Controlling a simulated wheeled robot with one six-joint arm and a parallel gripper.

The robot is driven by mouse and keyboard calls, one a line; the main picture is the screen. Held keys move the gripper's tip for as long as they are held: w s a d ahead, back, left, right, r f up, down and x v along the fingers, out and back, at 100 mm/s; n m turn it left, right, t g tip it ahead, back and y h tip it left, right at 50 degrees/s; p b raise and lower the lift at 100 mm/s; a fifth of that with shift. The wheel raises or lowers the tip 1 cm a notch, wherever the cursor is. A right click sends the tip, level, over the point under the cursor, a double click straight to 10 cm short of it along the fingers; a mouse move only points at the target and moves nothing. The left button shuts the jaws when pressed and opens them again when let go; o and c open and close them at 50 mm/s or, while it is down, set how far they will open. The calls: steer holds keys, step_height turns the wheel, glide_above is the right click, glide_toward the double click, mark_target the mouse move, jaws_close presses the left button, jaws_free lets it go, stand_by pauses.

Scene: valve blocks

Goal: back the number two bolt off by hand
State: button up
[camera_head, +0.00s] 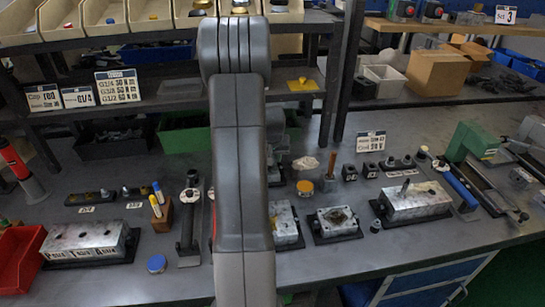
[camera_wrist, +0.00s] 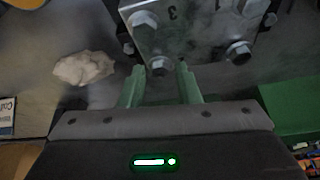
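In the wrist view, a grey metal block face (camera_wrist: 192,28) carries several hex bolts and stamped digits, with a 3 and part of a 1 readable. One bolt head (camera_wrist: 160,66) at the lower edge lies just beyond and between the green fingertips. Other bolt heads are at the upper left (camera_wrist: 143,20) and right (camera_wrist: 238,53). I cannot tell which bolt is number two. My gripper (camera_wrist: 161,80) is open, with an empty gap between its fingers. In the head view my arm hides the gripper and most of the block.
A crumpled pale rag (camera_wrist: 84,68) lies left of the block, and a green bin (camera_wrist: 290,108) is at right. On the bench (camera_head: 340,265) stand a lettered block (camera_head: 85,243), a small open block (camera_head: 338,222) and a larger block (camera_head: 415,202). Shelves are behind.

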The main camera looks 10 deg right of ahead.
steer(key=shift+f+m, duration=0.1)
steer(key=shift+m, duration=0.3)
stand_by(0.3)
steer(key=shift+c, duration=0.2)
jaws_close()
steer(key=shift+d+n+y, duration=0.15)
steer(key=shift+n+y, duration=0.3)
steer(key=shift+n, duration=0.9)
steer(key=shift+d+n+y, duration=0.1)
steer(key=shift+n+y, duration=0.35)
steer(key=shift+n, duration=0.9)
steer(key=n, duration=0.1)
steer(key=n+y, duration=0.1)
steer(key=n, duration=0.2)
steer(key=shift+w+d+n+g+y, duration=0.1)
steer(key=shift+d+n+g+y, duration=0.15)
steer(key=shift+n+g+y, duration=0.15)
steer(key=n, duration=0.2)
steer(key=n+g+y, duration=0.1)
steer(key=n, duration=0.2)
steer(key=shift+w+d+n+g, duration=0.15)
steer(key=shift+w+n+g, duration=0.05)
steer(key=shift+n+g, duration=0.1)
steer(key=n, duration=0.2)
steer(key=n+g, duration=0.1)
steer(key=n, duration=0.1)
steer(key=n+g, duration=0.1)
steer(key=n, duration=0.1)
steer(key=shift+w+y, duration=0.3)
steer(key=shift+y, duration=0.1)
